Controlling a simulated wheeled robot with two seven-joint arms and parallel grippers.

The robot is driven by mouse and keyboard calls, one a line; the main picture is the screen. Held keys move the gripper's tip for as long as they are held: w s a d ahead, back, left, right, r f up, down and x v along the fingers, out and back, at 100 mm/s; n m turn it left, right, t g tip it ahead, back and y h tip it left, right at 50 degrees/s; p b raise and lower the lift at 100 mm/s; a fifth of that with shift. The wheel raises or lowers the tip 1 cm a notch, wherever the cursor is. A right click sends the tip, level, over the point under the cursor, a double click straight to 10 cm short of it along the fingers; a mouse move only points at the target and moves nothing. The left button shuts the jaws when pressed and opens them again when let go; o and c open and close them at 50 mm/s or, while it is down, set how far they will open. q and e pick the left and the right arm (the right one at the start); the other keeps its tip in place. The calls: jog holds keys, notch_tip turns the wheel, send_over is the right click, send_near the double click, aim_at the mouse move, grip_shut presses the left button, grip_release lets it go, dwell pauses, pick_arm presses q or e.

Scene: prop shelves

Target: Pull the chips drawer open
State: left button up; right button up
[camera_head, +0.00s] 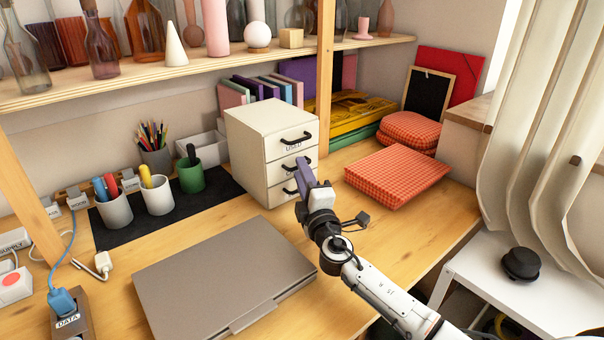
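A small white cabinet (256,134) with three stacked drawers stands on the wooden desk. Each drawer has a black handle, and all three fronts look closed. The middle drawer (278,172) has a label mostly hidden, and the bottom drawer (276,196) is partly covered by my gripper. I cannot read which one is chips. My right gripper (303,169) is in front of the cabinet's right side, its fingers by the middle handle. Contact and finger opening cannot be made out. My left gripper is out of view.
A closed grey laptop (222,277) lies in front of the cabinet. Red checked cushions (397,176) lie to the right. Pen cups (158,194) stand on a dark mat at left. A wooden post (325,75) and shelf (190,66) are behind and above.

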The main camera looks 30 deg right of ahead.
grip_shut()
dwell(1.5)
